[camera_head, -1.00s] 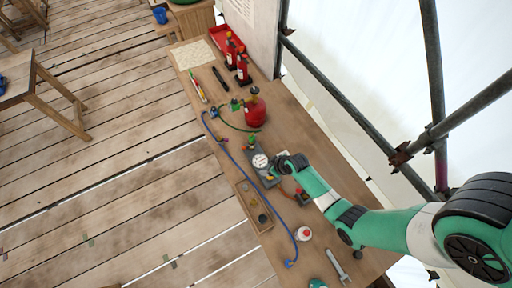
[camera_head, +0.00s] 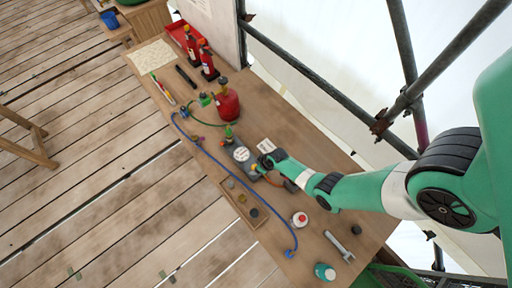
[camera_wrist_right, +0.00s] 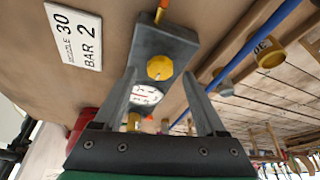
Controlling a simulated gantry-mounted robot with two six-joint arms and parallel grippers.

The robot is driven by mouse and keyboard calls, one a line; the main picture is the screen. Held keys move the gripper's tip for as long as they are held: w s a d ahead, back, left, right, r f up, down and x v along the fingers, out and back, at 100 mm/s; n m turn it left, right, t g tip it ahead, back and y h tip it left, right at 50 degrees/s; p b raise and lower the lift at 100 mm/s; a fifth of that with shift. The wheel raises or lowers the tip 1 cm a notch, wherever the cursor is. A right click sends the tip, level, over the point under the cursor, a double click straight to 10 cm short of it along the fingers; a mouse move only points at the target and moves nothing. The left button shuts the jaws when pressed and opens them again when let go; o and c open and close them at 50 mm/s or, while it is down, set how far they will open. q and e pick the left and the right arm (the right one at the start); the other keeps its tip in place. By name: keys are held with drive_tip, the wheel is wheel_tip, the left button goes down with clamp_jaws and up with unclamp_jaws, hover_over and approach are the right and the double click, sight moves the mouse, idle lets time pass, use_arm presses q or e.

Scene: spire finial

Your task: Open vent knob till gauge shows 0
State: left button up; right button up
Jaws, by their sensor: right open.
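A grey block (camera_wrist_right: 178,45) carries a round white gauge (camera_wrist_right: 146,95) and a yellow knob (camera_wrist_right: 160,67). A second yellow knob (camera_wrist_right: 133,121) shows partly between my fingers. Which knob is the vent knob I cannot tell, and the gauge reading is too small to read. In the head view the gauge (camera_head: 241,153) faces up on the bench. My right gripper (camera_head: 266,160) is at the block's right side. In the right wrist view its open fingers (camera_wrist_right: 159,73) point at the block, on either side of the first knob, with nothing held. My left gripper is not in view.
A sign reading "NOZZLE 30 BAR 2" (camera_wrist_right: 74,36) lies beside the block. On the bench (camera_head: 300,250) are a red cylinder (camera_head: 228,104), a blue hose (camera_head: 262,246), a wooden tray (camera_head: 225,185) and a wrench (camera_head: 339,246). Scaffold poles (camera_head: 320,78) stand along the right.

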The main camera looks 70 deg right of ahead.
drive_tip(key=shift+x, duration=0.8)
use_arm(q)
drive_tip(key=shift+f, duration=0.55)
use_arm(e)
clamp_jaws()
